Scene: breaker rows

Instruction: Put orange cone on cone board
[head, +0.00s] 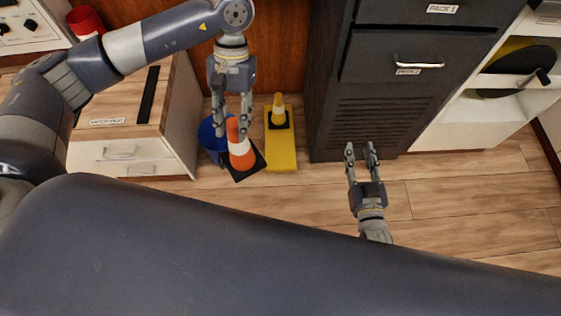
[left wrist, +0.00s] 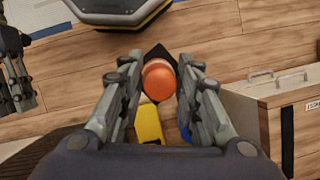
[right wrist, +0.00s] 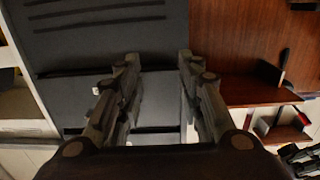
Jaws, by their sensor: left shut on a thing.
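The orange cone (head: 240,150) has a white band and a black square base. It stands between the cabinet and the yellow cone board in the head view. My left gripper (head: 231,130) is shut on its upper part from above. In the left wrist view the orange cone top (left wrist: 159,80) sits between the fingers. The yellow cone board (head: 282,160) lies just right of the cone and carries a yellow cone (head: 278,112) with a black base at its far end. Its near part is bare. My right gripper (head: 361,150) is open and empty in front of the dark cabinet.
A blue bucket (head: 209,143) stands behind and left of the orange cone. A wood-topped cabinet (head: 125,150) is on the left. The dark drawer cabinet (head: 368,120) stands right of the board. The wooden floor (head: 450,200) in front is clear.

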